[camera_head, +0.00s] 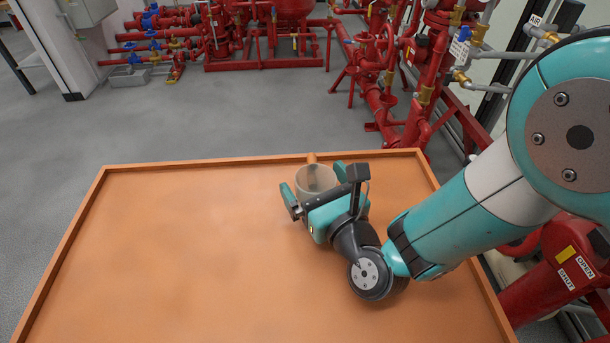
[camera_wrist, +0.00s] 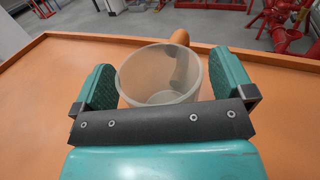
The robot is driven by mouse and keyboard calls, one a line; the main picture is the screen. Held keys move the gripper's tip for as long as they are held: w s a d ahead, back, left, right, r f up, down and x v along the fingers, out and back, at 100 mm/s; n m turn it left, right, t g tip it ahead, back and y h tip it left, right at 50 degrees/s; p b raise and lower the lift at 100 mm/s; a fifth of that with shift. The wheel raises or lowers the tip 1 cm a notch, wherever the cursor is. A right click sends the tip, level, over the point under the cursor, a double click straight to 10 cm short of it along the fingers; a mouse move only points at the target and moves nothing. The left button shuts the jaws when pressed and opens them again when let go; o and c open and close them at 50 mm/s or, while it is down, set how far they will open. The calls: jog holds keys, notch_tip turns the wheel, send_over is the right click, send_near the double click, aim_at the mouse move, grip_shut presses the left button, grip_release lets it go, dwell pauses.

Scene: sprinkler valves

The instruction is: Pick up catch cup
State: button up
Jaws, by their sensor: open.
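The catch cup (camera_head: 314,177) is a clear, whitish open-topped cup. It stands upright on the orange tray near its far edge, right of the middle. My gripper (camera_head: 313,178) is open around it, with one finger on each side. In the wrist view the cup (camera_wrist: 160,75) sits between the two teal finger pads of my gripper (camera_wrist: 160,85). The lower front of the cup is hidden behind the dark gripper bar.
The orange tray (camera_head: 170,250) has a raised rim and is clear to the left. Red pipework with valves (camera_head: 400,80) stands beyond the tray at the back and right. Grey floor lies behind.

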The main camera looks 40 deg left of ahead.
jog(key=c, duration=1)
jog(key=shift+r, duration=0.1)
